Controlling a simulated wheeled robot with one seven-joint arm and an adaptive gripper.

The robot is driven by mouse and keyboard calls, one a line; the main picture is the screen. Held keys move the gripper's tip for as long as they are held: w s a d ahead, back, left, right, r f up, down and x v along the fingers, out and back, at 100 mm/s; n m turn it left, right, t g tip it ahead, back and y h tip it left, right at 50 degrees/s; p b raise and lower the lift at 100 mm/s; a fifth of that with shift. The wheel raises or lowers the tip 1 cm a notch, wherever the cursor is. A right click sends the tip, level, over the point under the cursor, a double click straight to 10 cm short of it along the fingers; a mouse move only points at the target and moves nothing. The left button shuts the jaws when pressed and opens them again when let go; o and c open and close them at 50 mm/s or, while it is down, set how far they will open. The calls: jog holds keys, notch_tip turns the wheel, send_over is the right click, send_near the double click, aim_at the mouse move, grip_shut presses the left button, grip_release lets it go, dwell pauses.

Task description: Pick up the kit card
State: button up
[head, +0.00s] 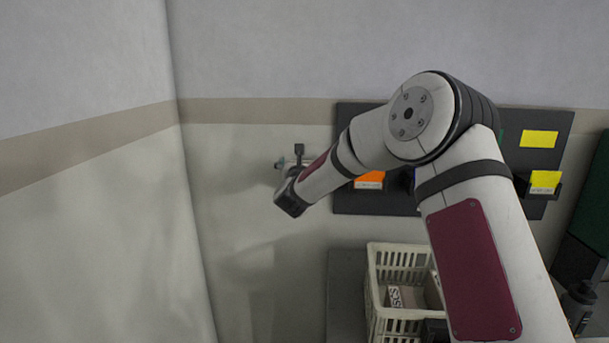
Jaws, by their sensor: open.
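The dark board (450,203) on the back wall carries cards in small holders. An orange card (369,180) with a pale label strip sits in a holder at the lower left of the board, partly behind my forearm. A yellow labelled card (545,180) sits in a holder at the lower right. I cannot tell which is the kit card. A bit of blue shows between them, mostly covered by my arm. My gripper (290,204), at the dark end of my arm, is left of the board and apart from the cards. It is open and holds nothing visible; its fingers are not clear.
A cream slatted crate (380,325) with boxes inside stands below the board on a grey surface (346,290). A small metal fitting (284,165) shows near my arm's end. A plain yellow patch (539,139) is higher on the board. Dark green equipment stands far right. The left wall is bare.

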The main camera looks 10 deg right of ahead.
jog(key=shift+w+d, duration=0.1)
jog(key=shift+w, duration=0.1)
jog(key=c, duration=1.1)
jog(key=shift+o, duration=0.2)
notch_tip(320, 180, up, 9)
jog(key=shift+r+b, duration=0.1)
jog(key=shift+b, duration=0.6)
jog(key=shift+r, duration=0.4)
jog(key=shift+s, duration=0.1)
